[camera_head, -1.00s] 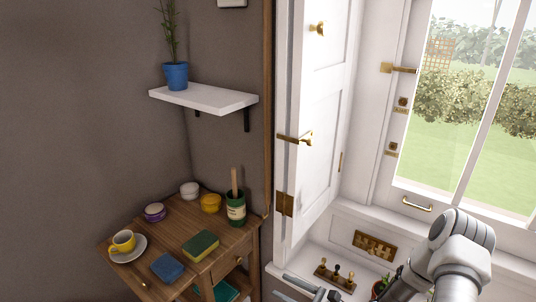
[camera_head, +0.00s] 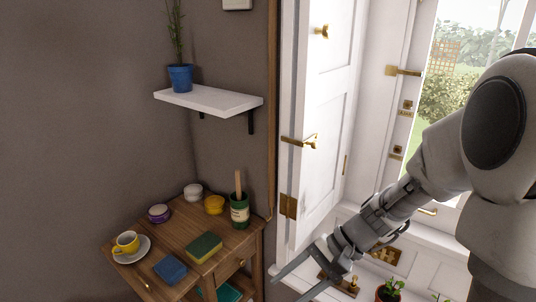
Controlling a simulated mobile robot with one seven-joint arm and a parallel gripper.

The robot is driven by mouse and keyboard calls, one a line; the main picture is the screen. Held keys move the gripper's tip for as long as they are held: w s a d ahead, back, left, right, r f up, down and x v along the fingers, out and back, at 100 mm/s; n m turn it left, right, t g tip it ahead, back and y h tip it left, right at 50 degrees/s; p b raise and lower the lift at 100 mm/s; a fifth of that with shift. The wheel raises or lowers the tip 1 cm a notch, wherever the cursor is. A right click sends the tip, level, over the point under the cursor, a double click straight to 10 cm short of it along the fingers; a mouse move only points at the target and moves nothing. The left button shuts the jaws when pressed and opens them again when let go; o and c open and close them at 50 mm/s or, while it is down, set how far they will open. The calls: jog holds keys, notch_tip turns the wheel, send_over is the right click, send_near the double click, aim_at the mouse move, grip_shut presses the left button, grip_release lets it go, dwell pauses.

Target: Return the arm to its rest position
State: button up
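My grey arm comes in from the right side and reaches down and left across the window area. My gripper (camera_head: 288,288) is at the bottom centre, with its two thin fingers apart and nothing seen between them. It is in front of the white sill, right of the wooden side table (camera_head: 224,238) and below the open white shutter (camera_head: 325,130). The gripper partly hides a small brass-and-wood rack (camera_head: 350,287) on the sill.
The table holds a yellow cup (camera_head: 126,242) on a saucer, sponges, small pots and a green jar (camera_head: 239,211). A white shelf (camera_head: 209,100) carries a blue plant pot (camera_head: 180,78). A potted seedling (camera_head: 389,290) stands on the sill under my arm.

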jog(key=s+d+r+n+t+h, duration=0.3)
jog(key=s+d+r+t+h, duration=0.15)
jog(key=r, duration=0.25)
jog(key=s+d+r+n+t+h, duration=0.3)
jog(key=s+d+r+n+h, duration=0.15)
jog(key=r, duration=0.25)
notch_tip(320, 180, up, 16)
jog(key=p, duration=1.6)
jog(key=shift+s+d+m, duration=0.15)
jog(key=shift+s+m, duration=0.05)
jog(key=shift+m, duration=0.15)
jog(key=shift+f+g, duration=0.1)
jog(key=shift+g, duration=0.15)
